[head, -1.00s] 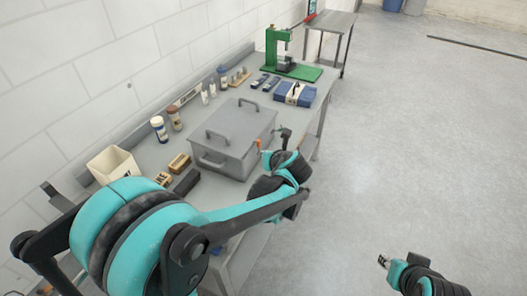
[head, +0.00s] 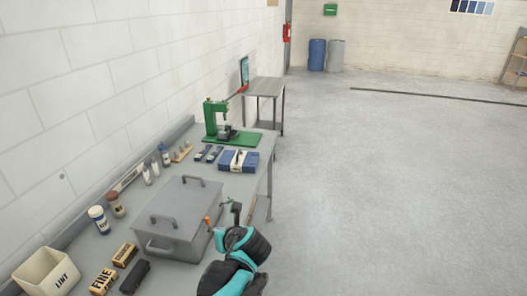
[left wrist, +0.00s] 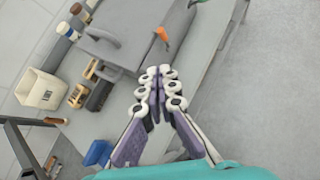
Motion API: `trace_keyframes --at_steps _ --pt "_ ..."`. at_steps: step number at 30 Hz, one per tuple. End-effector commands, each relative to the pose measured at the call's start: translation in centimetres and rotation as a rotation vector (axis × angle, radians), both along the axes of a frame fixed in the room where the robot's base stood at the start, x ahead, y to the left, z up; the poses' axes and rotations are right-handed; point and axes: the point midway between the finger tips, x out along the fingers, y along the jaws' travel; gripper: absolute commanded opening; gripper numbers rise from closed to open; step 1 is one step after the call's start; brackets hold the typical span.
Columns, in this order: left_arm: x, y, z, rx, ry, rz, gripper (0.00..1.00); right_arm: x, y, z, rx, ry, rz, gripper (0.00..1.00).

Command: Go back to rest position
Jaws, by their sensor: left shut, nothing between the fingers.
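My left gripper (head: 236,212) is beside the right edge of the grey lidded box (head: 178,217), over the bench's front edge. In the left wrist view its two fingers (left wrist: 158,78) are drawn together at the tips with nothing between them. The grey box also shows at the top of that view (left wrist: 125,38), with its lid on. An orange-tipped part (head: 207,222) stands at the box's right side. I cannot tell whether the gripper touches the box. My right gripper is in neither current view.
The grey bench (head: 85,245) runs along the white wall. It holds a white bin (head: 46,272), small brown blocks (head: 124,255), bottles (head: 97,219), blue cases (head: 239,161) and a green press (head: 217,122). A side table (head: 262,88) stands beyond. The floor at right is clear.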

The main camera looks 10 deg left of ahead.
Motion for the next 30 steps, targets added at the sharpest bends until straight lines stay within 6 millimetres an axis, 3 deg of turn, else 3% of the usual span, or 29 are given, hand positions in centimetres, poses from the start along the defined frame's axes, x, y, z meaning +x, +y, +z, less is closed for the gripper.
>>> trace_keyframes --at_steps 4,8,15,21,25,30 --pt "-1.7 0.4 -1.0 -0.159 -0.076 0.115 0.0 0.0 0.0 -1.0 0.0 0.0 0.0 0.33" --pt "-4.9 0.6 -3.0 -0.49 -0.225 0.374 0.0 0.0 0.0 -2.7 0.0 0.0 0.0 0.33" --pt "-11.8 -0.6 -7.1 -1.182 -0.509 1.05 0.0 0.0 0.0 -5.9 0.0 0.0 0.0 0.33" --pt "-16.0 -2.4 -9.9 -1.623 -0.669 1.629 0.0 0.0 0.0 -7.9 0.0 0.0 0.0 0.33" --pt "-17.4 -3.2 -10.8 -1.778 -0.719 1.891 0.0 0.0 0.0 -8.6 0.0 0.0 0.0 0.33" --pt "-18.0 -3.7 -11.1 -1.848 -0.74 2.027 0.0 0.0 0.0 -8.8 0.0 0.0 0.0 0.33"
